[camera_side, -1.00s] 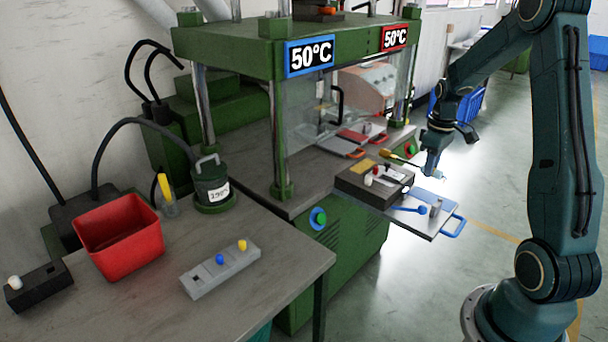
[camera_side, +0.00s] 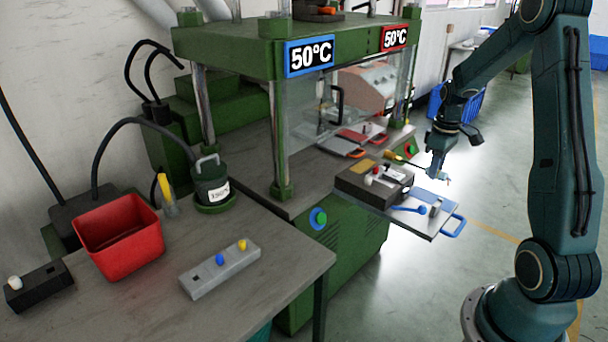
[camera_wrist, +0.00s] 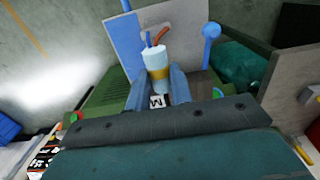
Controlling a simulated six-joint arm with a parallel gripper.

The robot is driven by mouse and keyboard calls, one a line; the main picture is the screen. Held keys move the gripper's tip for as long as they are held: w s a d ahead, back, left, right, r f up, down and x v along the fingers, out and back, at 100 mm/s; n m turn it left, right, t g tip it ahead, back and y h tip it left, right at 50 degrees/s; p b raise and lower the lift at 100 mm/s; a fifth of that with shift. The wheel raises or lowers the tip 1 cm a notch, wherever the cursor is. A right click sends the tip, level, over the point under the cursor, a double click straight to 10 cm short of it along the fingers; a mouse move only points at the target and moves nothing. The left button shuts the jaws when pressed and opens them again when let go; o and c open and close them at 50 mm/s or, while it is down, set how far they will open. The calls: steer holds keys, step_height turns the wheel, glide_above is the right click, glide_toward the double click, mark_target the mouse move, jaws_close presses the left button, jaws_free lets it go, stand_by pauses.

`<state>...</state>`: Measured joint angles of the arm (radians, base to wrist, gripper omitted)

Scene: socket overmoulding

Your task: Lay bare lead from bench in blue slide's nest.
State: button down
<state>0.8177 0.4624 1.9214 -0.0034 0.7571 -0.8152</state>
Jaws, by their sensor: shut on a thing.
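My gripper (camera_side: 440,179) is shut on the lead and hangs just above and behind the blue slide, apart from it. In the wrist view the lead (camera_wrist: 155,56) is a pale cylinder with a yellow band, blue and brown wire ends pointing away, held between my gripper's two blue-grey fingers (camera_wrist: 157,86). A small label marked "M" shows near the fingers. The blue slide (camera_side: 428,223) is a grey plate with a blue handle, pulled out from the press. A blue-knobbed lever (camera_side: 420,209) and a grey block sit on it. The nest's inside cannot be made out.
A dark block (camera_side: 368,190) with white and red knobs stands left of the slide. The press (camera_side: 280,45) rises behind, with a red slide (camera_side: 364,136). The bench at front left holds a red bin (camera_side: 120,240) and a grey holder (camera_side: 222,268). Open floor lies to the right.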

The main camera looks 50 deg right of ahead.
steer(key=shift+f, duration=3.65)
steer(key=c, duration=1.2)
jaws_free()
steer(key=shift+o, duration=0.2)
step_height(320, 180, up, 13)
steer(key=shift+r, duration=0.35)
